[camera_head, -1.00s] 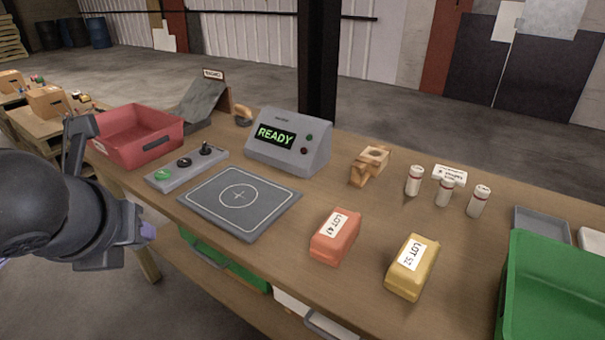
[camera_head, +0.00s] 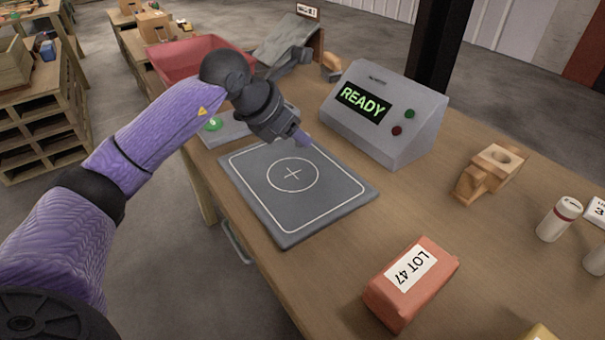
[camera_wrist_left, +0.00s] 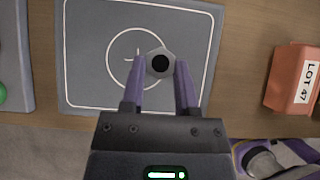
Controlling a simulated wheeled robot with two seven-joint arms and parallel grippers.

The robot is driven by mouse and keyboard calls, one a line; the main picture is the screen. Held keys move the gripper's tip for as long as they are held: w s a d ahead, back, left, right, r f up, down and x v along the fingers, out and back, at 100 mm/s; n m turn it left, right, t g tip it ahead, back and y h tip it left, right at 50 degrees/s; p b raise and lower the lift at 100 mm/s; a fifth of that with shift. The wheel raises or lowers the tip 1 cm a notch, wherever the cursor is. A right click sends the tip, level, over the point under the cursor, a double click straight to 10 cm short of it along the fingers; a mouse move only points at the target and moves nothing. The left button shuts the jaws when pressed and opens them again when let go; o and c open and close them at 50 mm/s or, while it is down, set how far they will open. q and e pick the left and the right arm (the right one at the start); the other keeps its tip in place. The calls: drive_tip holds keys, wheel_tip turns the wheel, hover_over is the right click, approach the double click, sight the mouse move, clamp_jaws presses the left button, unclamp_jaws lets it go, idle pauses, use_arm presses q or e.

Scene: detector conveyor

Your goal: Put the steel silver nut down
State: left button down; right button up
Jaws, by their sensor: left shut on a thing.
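The silver hex nut (camera_wrist_left: 160,63) has a dark round hole and sits between my left fingertips in the left wrist view. My left gripper (camera_wrist_left: 160,75) is shut on it. In the head view my left gripper (camera_head: 303,139) is above the far part of the grey pad (camera_head: 330,212), and I cannot make out the nut there. In the left wrist view the nut appears over the right part of the pad's white circle (camera_wrist_left: 112,72). I cannot tell its height above the pad. My right gripper does not show.
The grey READY box (camera_head: 405,125) stands right of the pad. A control panel with a green button (camera_head: 213,124) and a red bin (camera_head: 170,62) lie beyond it. An orange LOT 47 package (camera_head: 418,290) is near the front. A wooden holder (camera_head: 487,172) stands at right.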

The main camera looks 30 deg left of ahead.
sight(305, 180)
use_arm(q)
wheel_tip(305, 180, down, 9)
drive_tip(key=b, duration=0.2)
drive_tip(key=shift+s+r+b, duration=0.1)
drive_tip(key=shift+b, duration=0.3)
drive_tip(key=shift+f, duration=0.3)
drive_tip(key=shift+r, duration=0.15)
drive_tip(key=c, duration=0.7)
unclamp_jaws()
drive_tip(key=o, duration=0.3)
drive_tip(key=shift+o, duration=0.2)
